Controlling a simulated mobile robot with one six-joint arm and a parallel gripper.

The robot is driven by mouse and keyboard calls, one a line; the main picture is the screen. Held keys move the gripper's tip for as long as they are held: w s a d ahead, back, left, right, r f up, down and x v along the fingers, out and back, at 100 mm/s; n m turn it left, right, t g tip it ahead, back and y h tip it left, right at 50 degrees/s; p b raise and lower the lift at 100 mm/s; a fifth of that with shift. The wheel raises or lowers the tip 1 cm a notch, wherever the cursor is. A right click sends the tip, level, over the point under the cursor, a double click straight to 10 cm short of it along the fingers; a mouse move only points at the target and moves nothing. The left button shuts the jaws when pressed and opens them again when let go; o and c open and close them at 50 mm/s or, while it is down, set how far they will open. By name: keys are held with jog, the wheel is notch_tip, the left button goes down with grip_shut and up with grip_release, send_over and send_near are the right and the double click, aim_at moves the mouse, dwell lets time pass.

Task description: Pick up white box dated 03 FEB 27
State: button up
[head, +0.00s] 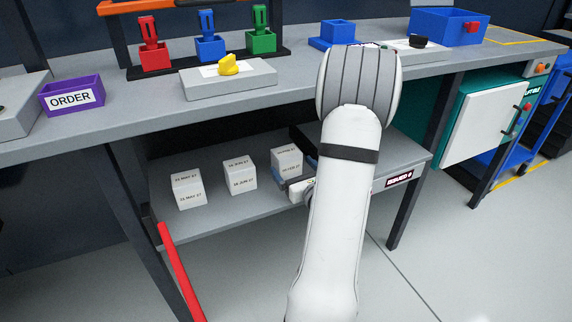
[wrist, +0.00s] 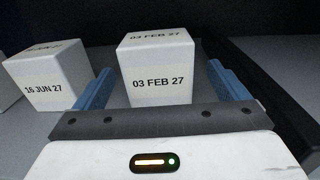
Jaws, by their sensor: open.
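The white box dated 03 FEB 27 (wrist: 158,68) stands upright on the lower shelf, straight ahead in the wrist view, its date on the front and top. In the head view it is the rightmost white box (head: 286,161), partly hidden by my gripper and arm. My gripper (wrist: 158,88) is open, with one blue finger toward each side of the box. The box lies ahead of and between the fingers; I cannot tell how far the fingertips reach along its sides.
A white box dated 16 JUN 27 (wrist: 45,75) stands close to the left finger. Another white box, dated 31 MAY 27 (head: 188,189), is farther left on the lower shelf (head: 225,220). A dark wall or bar (wrist: 255,80) runs along the right. The tabletop (head: 130,121) is above.

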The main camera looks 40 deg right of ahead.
aim_at(292, 166)
jog(key=b+x, duration=0.1)
jog(key=x, duration=0.3)
jog(key=shift+w, duration=0.2)
jog(key=shift+c, duration=0.3)
jog(key=c, duration=1.1)
